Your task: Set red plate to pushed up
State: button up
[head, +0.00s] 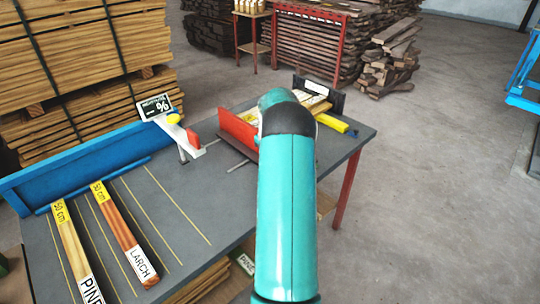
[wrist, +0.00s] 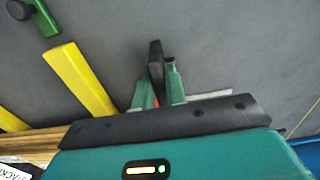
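The red plate (head: 238,131) stands upright on the grey table, left of my teal arm in the head view. Its right part is hidden by my arm. A black end plate (head: 326,95) stands upright further right. My gripper is hidden behind my arm in the head view. In the wrist view my gripper (wrist: 157,88) shows as two green fingers close together, pointing at the grey surface. A dark upright piece with a little red below it shows between them. I cannot tell whether it is held or what it belongs to.
A blue fence (head: 85,165) and two labelled wooden strips, pine (head: 75,250) and larch (head: 124,232), are on the left of the table. A small sign (head: 154,106) stands behind. Yellow bars (wrist: 82,80) lie left of my fingers. Open floor is on the right.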

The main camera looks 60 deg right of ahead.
jog(key=o, duration=0.4)
jog(key=shift+o, duration=0.2)
jog(key=shift+r, duration=0.1)
notch_tip(320, 180, up, 14)
dwell(0.6)
